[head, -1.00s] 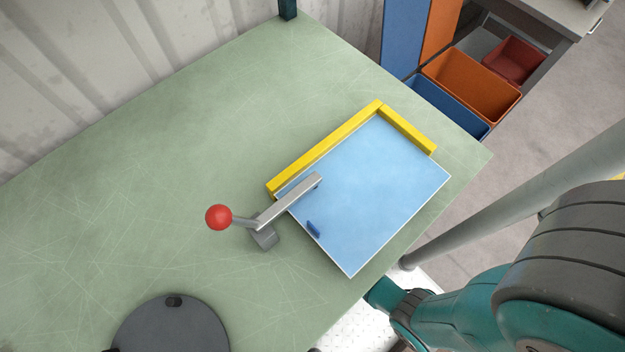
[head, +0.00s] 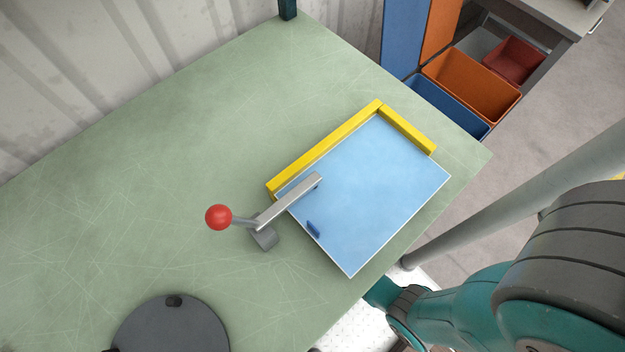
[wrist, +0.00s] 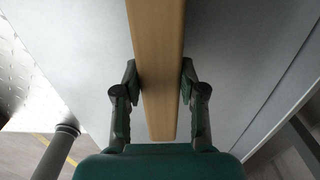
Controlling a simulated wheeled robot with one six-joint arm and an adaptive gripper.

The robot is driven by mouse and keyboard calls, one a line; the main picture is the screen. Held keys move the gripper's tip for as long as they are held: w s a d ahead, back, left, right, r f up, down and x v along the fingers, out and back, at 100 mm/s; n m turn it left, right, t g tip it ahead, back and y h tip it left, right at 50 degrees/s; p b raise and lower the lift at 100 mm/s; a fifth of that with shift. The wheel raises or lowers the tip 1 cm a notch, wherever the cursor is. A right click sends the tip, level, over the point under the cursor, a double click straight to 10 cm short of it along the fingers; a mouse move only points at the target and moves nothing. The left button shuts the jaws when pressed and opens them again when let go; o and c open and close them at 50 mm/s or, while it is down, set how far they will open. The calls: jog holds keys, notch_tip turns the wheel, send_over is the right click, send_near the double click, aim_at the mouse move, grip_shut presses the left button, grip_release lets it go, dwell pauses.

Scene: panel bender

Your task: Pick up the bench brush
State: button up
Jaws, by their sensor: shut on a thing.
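In the wrist view a long, flat, tan wooden piece (wrist: 158,60), which looks like the bench brush's handle, runs from the top edge down between the fingers. My gripper (wrist: 160,92) is shut on it, with one dark green finger against each side. No bristles show, so the rest of the brush is out of view. In the head view neither the brush nor my gripper shows; only my teal and grey arm is at the lower right, beside the bench edge.
The green bench top (head: 150,200) carries a blue sheet (head: 375,190) against yellow stops (head: 325,150), a red-knobbed lever clamp (head: 218,217) and a dark round disc (head: 170,330). Orange (head: 470,85) and red (head: 513,60) bins stand at upper right. Pale grey surfaces flank the wooden piece in the wrist view.

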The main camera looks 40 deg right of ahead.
jog(key=shift+r, duration=0.1)
jog(key=shift+r, duration=4.9)
jog(key=o, duration=0.7)
jog(key=c, duration=0.5)
jog(key=shift+a, duration=0.1)
